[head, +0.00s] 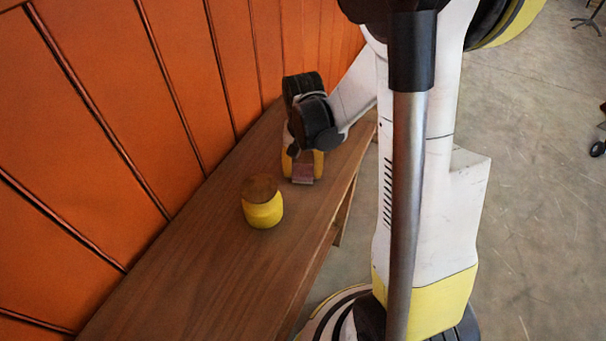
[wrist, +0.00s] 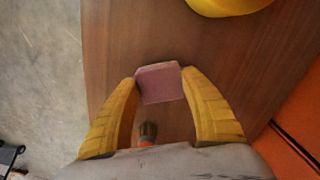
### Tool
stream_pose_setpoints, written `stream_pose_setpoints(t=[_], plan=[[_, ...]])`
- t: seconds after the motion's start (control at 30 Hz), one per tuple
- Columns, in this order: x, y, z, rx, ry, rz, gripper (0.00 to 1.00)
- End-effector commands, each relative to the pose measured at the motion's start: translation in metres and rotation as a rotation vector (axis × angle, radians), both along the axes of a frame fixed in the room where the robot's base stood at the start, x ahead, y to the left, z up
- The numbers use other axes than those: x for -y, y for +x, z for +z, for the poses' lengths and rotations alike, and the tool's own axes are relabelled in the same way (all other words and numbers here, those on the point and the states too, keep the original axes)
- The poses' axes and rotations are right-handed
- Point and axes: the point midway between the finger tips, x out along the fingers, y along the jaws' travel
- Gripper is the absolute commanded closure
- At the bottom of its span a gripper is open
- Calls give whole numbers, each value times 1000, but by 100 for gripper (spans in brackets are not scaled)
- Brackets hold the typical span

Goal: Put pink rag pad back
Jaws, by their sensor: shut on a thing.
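The pink rag pad (wrist: 160,84) is a small dusky-pink block with a paler edge. It sits between the yellow fingertips of my gripper (wrist: 159,80) in the wrist view, and both fingers touch its sides. In the head view my gripper (head: 303,170) is low over the wooden bench, and the pad (head: 303,173) shows at its fingertips. I cannot tell whether the pad touches the bench top.
A yellow jar with a brown wooden lid (head: 262,203) stands on the wooden bench (head: 190,265), left of my gripper and nearer the camera. An orange panelled wall (head: 100,110) runs along the bench's back. The near part of the bench is clear.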

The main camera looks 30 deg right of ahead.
Motion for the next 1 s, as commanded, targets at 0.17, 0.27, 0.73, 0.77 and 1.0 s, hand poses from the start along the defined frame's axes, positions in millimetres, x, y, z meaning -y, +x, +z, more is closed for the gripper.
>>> stream_pose_setpoints(t=[0.17, 0.27, 0.73, 0.77, 1.0], plan=[[0, 0, -3, 0, 0, 0, 72], [0, 0, -3, 0, 0, 0, 72], [0, 0, -4, 0, 0, 0, 27], [0, 0, -3, 0, 0, 0, 27], [0, 0, 37, 0, 0, 0, 27]])
